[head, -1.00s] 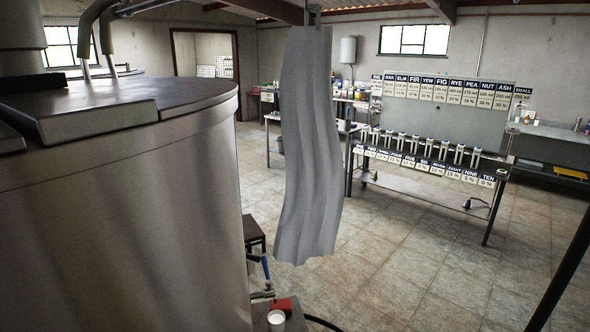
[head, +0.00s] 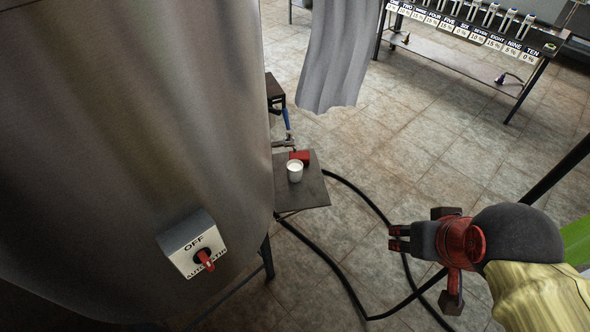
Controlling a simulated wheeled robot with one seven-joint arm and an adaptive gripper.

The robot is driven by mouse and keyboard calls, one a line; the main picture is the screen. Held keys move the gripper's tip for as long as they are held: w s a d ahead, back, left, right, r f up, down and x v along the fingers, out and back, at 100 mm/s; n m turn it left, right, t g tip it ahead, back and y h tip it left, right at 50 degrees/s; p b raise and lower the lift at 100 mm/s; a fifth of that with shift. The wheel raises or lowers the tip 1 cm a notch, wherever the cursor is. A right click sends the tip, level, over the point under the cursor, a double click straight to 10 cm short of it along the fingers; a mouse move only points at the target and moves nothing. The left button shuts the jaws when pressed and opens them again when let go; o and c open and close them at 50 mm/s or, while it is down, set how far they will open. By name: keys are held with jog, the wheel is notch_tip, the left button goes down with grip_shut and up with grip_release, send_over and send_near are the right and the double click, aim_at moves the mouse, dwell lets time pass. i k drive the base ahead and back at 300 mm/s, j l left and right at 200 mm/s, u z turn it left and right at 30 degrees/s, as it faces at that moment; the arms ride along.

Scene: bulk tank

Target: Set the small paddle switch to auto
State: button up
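The paddle switch is a grey box (head: 190,243) on the tank's side, at the lower left of the head view. Its pale face reads OFF at the top, and lettering along the bottom looks like AUTOMATIC, partly covered. A red paddle (head: 205,260) sits in the middle, its end toward the lower lettering; its exact setting is hard to tell. My gripper (head: 399,238) is at the lower right, well apart from the switch, its fingers pointing left. Nothing shows in it. The fingertips are small and dark, so their opening is unclear.
The big steel tank (head: 130,120) fills the left. A small stand (head: 312,192) beside it holds a white cup (head: 295,171) and a red object (head: 300,156). A black hose (head: 345,268) loops over the floor. A grey strip curtain (head: 335,60) hangs behind.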

aim_at(203, 256)
jog(key=u, duration=1.9)
